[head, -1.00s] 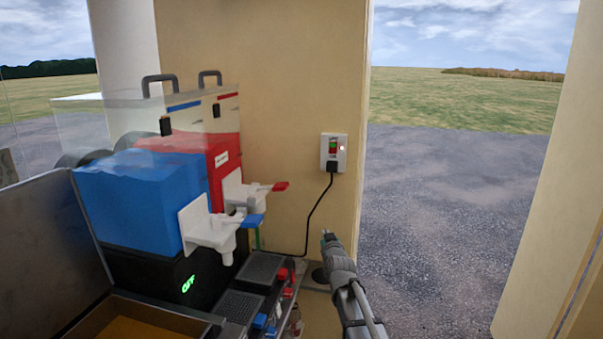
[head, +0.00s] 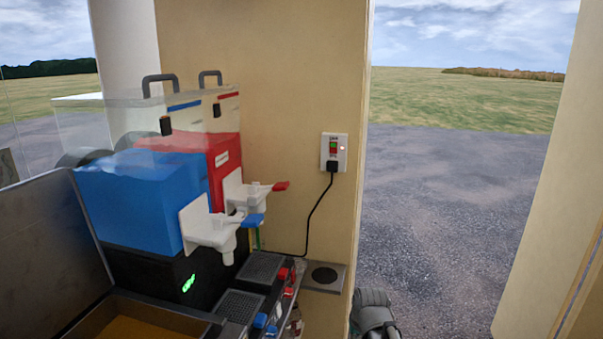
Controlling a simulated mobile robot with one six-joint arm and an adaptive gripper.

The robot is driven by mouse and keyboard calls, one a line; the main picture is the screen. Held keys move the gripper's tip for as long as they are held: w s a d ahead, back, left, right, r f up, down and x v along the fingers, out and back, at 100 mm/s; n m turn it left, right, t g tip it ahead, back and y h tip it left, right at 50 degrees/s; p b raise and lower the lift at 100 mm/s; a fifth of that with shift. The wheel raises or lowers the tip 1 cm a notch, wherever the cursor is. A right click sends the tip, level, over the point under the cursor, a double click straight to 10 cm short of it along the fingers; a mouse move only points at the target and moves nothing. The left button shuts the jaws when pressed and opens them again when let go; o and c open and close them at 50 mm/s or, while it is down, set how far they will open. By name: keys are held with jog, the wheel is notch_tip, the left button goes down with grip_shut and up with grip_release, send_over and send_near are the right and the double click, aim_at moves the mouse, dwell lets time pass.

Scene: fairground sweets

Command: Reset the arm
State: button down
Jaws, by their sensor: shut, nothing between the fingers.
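Only a grey rounded part of my arm (head: 374,312) shows, at the bottom edge right of centre in the head view. It is in front of the lower end of the cream wall, beside the doorway. My gripper's fingers are not in view. No object is seen in contact with the visible part of the arm.
A slush machine with a blue tank (head: 140,200) and a red tank (head: 222,160) stands left. Its white taps have a blue lever (head: 252,220) and a red lever (head: 281,186). A wall switch (head: 333,151) has a black cable (head: 317,210). Open gravel (head: 450,210) lies right.

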jog(key=s+d+m+g, duration=0.1)
jog(key=s+d+g, duration=0.1)
jog(key=s, duration=0.7)
jog(key=shift+f+g+h, duration=0.3)
jog(key=shift+f+g, duration=0.15)
jog(key=shift+g, duration=0.35)
dwell(1.4)
